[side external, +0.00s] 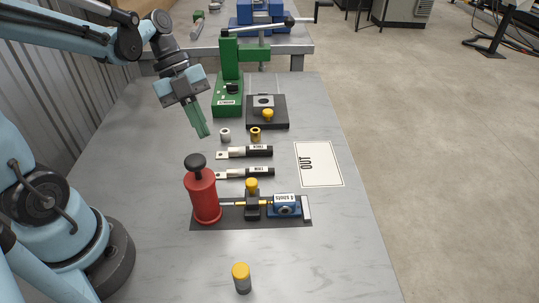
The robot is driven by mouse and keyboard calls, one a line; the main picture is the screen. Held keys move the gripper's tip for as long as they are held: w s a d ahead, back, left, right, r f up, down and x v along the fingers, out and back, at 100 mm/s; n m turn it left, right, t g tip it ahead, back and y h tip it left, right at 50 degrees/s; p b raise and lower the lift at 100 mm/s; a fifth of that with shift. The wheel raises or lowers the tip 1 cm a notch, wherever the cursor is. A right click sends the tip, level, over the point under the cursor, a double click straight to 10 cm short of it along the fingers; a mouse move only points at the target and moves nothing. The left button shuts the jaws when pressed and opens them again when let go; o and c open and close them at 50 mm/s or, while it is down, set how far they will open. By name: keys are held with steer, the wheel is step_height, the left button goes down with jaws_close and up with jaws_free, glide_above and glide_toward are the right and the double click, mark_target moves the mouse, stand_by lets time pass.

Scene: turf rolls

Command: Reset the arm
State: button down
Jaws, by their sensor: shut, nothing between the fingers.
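My gripper (202,132) hangs from my arm above the left part of the bench, its green fingers pointing down. The fingers are together with nothing between them.
The white OUT sheet (325,170) is empty; the bench's front right is clear.

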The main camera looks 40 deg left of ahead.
steer(key=n+t+y, duration=0.2)
steer(key=n, duration=0.6)
steer(key=d+r+n+t+y, duration=0.1)
steer(key=n+t, duration=0.1)
steer(key=n, duration=0.5)
steer(key=n+t+y, duration=0.2)
steer(key=n+t, duration=0.1)
steer(key=n, duration=0.5)
steer(key=shift+s+d+r+n+y, duration=0.2)
steer(key=shift+r+n+y, duration=0.1)
steer(key=shift+r, duration=0.1)
